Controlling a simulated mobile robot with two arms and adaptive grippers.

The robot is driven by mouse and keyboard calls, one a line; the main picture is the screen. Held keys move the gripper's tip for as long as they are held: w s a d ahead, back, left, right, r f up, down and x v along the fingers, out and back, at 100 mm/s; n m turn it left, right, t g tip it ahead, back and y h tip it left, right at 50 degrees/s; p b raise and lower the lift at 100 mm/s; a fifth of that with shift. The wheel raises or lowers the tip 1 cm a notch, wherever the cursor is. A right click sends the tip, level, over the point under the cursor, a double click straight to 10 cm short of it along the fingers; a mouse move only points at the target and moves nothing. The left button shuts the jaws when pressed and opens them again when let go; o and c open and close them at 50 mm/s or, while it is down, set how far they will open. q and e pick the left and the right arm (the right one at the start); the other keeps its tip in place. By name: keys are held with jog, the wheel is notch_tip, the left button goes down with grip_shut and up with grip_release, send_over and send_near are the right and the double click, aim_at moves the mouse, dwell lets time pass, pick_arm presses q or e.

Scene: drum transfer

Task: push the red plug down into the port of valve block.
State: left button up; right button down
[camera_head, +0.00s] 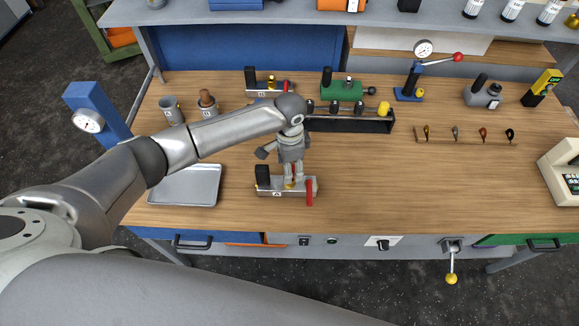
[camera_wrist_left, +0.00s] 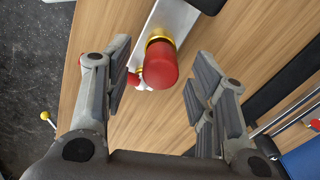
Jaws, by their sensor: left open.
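The valve block (camera_head: 270,191) is a silver block near the front middle of the bench, with a black knob at its left end, a red lever (camera_head: 309,192) at its right end and a label A. It also shows in the left wrist view (camera_wrist_left: 174,22). The red plug (camera_wrist_left: 160,68) stands at a gold collar on the block; how deep it sits I cannot tell. My left gripper (camera_head: 292,179) points down over the block. In the left wrist view its open fingers (camera_wrist_left: 157,88) are on either side of the plug, apart from it. My right gripper is out of view.
A metal tray (camera_head: 186,186) lies left of the block. A black rack (camera_head: 350,124) with several knobbed pieces stands behind the gripper. A similar block (camera_head: 268,89) and a green one (camera_head: 343,91) stand further back. The bench right of the block is clear.

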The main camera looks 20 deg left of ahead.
pick_arm(q)
notch_tip(320, 180, up, 11)
dwell(0.3)
jog(key=shift+f, duration=0.1)
